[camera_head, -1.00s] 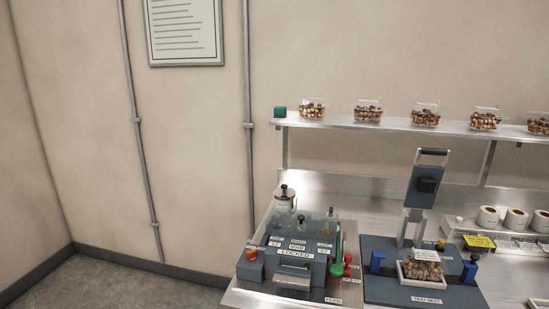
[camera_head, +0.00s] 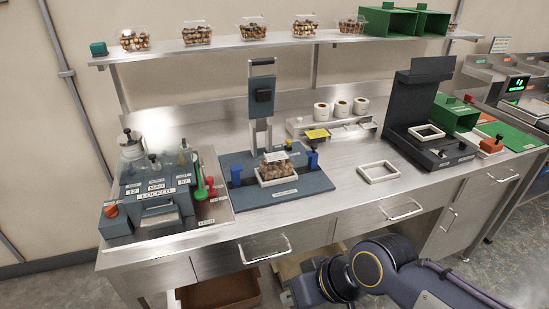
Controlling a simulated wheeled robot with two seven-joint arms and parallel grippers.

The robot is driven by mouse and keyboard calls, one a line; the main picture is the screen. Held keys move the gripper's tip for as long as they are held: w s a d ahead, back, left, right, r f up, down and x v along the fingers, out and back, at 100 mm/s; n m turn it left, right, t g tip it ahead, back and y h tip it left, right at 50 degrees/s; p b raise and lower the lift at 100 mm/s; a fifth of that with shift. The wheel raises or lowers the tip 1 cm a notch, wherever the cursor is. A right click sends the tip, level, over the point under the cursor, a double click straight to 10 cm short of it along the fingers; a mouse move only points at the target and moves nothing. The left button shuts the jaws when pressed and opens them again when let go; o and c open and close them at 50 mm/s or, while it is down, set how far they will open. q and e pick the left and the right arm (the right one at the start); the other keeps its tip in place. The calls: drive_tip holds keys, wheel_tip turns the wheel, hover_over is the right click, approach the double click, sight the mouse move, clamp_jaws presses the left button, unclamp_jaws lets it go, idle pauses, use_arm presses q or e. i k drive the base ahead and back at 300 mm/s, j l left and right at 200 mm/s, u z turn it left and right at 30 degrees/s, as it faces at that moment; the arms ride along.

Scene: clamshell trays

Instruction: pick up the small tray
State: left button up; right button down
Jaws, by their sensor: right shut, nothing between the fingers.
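A small clear tray (camera_head: 276,167) filled with brown, nut-like pieces sits inside a white frame on the blue tray-seat station, with a small label card on top. Several similar filled clear trays stand on the wall shelf, one of them near its left end (camera_head: 134,39). I cannot tell by look alone which one is called small. My right gripper (camera_head: 292,294) is low at the bottom edge, in front of the bench drawers, well apart from the trays. It is shut and empty, and partly cut off by the frame. My left gripper is not in view.
An empty white frame (camera_head: 378,172) lies on the bench right of the station. A grey control box (camera_head: 150,203) with bottles stands left. A dark scale-like device (camera_head: 428,115) and green bins (camera_head: 455,115) stand right. An upright blue lever (camera_head: 261,95) rises behind the seated tray.

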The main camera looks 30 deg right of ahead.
sight(269, 170)
drive_tip(key=i+l+u, duration=0.15)
drive_tip(key=l+u, duration=0.15)
drive_tip(key=l, duration=0.45)
drive_tip(key=l+u, duration=0.3)
drive_tip(key=l, duration=0.5)
drive_tip(key=i, duration=0.05)
